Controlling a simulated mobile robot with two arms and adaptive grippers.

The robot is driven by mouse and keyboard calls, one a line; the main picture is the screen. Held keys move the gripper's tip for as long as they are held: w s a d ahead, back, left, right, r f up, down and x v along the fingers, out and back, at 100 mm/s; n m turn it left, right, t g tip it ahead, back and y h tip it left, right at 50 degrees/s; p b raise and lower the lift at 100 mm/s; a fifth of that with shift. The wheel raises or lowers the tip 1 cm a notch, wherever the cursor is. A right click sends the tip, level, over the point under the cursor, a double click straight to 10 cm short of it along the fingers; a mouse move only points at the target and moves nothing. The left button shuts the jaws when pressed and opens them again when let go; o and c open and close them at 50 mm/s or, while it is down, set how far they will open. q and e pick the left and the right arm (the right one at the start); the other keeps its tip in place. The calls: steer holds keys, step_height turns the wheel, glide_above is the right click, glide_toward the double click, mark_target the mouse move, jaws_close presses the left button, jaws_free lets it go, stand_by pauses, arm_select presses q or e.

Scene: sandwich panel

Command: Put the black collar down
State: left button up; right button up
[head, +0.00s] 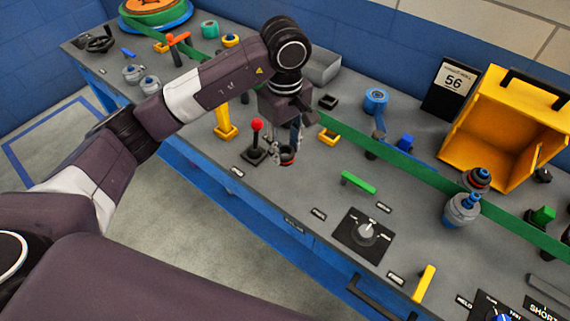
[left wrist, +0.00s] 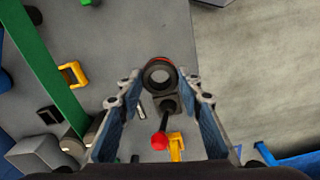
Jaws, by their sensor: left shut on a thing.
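My left gripper (head: 285,150) points down over the grey panel top. It is shut on the black collar (head: 288,158), a small dark ring with some red at its edge. In the left wrist view, the collar (left wrist: 160,76) sits between the fingertips of my left gripper (left wrist: 163,82), its hole facing the camera. I cannot tell whether the collar touches the panel. My right gripper is not in view.
A red-knobbed lever (head: 256,138) stands close to the left of the gripper. A yellow post (head: 225,122) is behind it. A green strip (head: 400,158) runs along the panel.

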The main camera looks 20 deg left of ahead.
arm_select(q)
step_height(320, 180, down, 4)
steer(key=shift+a+f+p, duration=0.1)
steer(key=shift+p, duration=0.2)
step_height(320, 180, down, 4)
steer(key=shift+f+p, duration=0.15)
steer(key=shift+p, duration=0.35)
steer(key=shift+f, duration=0.1)
steer(key=shift+f, duration=0.15)
steer(key=o, duration=1.2)
